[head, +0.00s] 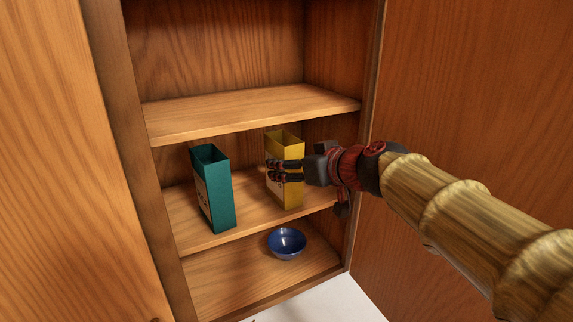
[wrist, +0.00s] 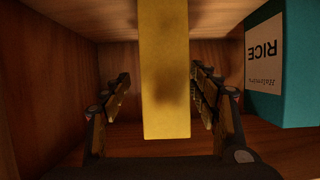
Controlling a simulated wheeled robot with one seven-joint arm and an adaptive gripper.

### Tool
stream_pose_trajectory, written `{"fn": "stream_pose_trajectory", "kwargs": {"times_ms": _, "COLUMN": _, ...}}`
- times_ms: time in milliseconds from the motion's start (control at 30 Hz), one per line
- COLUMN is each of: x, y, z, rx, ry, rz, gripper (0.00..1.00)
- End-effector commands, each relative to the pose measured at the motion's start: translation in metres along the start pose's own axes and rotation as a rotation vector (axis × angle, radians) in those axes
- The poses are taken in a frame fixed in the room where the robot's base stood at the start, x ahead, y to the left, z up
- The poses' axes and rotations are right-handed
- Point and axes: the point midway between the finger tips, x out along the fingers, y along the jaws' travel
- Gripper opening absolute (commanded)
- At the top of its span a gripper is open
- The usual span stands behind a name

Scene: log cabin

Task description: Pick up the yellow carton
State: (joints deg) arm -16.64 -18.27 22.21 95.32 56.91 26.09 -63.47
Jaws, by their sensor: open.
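The yellow carton (head: 290,150) stands upright on the middle shelf of an open wooden cupboard, toward its right side. In the wrist view the yellow carton (wrist: 165,75) rises between the two fingers. My gripper (head: 285,172) reaches in from the right at about the carton's mid-height and hides part of its front. In the wrist view my gripper (wrist: 163,95) is open, with one finger on each side of the carton and a visible gap on the left. The gap on the right looks smaller, and I cannot tell if that finger touches.
A teal carton (head: 213,190) stands left on the same shelf; its RICE label shows in the wrist view (wrist: 264,60). A blue bowl (head: 287,242) sits on the shelf below. The upper shelf (head: 250,109) is bare. Cupboard doors (head: 480,90) stand open at both sides.

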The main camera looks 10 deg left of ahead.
Motion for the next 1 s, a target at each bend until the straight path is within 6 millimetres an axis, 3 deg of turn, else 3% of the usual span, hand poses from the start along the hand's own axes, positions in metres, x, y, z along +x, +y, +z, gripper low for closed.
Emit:
{"fn": "stream_pose_trajectory", "kwargs": {"times_ms": 600, "x": 0.071, "y": -0.004, "z": -0.002, "rx": 0.001, "ry": -0.003, "rz": -0.001, "gripper": 0.61}}
{"fn": "stream_pose_trajectory", "kwargs": {"times_ms": 867, "x": 0.074, "y": -0.003, "z": -0.002, "rx": 0.0, "ry": -0.001, "rz": 0.0, "gripper": 0.61}}
{"fn": "stream_pose_trajectory", "kwargs": {"times_ms": 1000, "x": 0.073, "y": -0.003, "z": -0.002, "rx": 0.0, "ry": -0.002, "rz": 0.0, "gripper": 0.54}}
